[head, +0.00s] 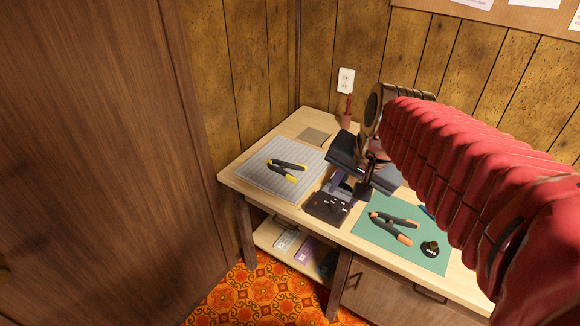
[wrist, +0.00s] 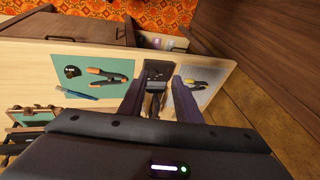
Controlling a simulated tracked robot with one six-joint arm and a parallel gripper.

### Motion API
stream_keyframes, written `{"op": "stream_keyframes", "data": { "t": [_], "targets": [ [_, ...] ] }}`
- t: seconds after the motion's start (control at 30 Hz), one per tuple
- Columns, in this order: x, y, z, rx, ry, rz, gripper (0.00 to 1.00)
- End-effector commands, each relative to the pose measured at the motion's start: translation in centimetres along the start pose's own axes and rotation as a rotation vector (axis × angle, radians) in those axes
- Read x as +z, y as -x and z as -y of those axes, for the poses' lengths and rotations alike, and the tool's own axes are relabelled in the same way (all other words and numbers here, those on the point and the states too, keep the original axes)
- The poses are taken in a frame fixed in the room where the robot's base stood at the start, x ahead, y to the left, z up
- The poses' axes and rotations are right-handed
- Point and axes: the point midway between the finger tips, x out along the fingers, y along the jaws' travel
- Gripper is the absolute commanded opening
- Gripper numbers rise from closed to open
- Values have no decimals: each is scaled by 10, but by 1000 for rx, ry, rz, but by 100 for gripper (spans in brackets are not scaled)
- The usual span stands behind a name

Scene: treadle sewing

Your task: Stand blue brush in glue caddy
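The blue brush (wrist: 75,91) lies flat on the green mat (wrist: 100,62) in the wrist view. In the head view only a bit of blue (head: 427,212) shows at the mat's back edge, beside my arm. A wooden rack-like holder (wrist: 32,112) stands at the left of the wrist view, partly cut off; it may be the glue caddy. My arm hides that area in the head view. My gripper (wrist: 158,82) is open and empty, its dark fingers apart above the middle of the bench. It points down there in the head view too (head: 346,190).
An orange-tipped clamp (head: 393,226) and a small black object (head: 430,248) lie on the green mat. A yellow-tipped clamp (head: 287,170) lies on the grey mat (head: 258,184). A dark plate (head: 326,208) lies between the mats. A pot with a red stick (head: 346,119) stands behind.

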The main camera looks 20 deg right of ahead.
Motion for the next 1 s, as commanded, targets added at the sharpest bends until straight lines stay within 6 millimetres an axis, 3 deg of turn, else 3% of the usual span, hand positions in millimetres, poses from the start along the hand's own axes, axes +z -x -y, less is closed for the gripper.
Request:
{"op": "stream_keyframes", "data": {
  "t": [0.3, 0.5, 1.0],
  "targets": [
    [76, 21, 7, -28, 485, -56, 30],
    [110, 26, 2, -40, 727, -89, 30],
    [118, 26, -1, -41, 798, -99, 30]
  ]
}}
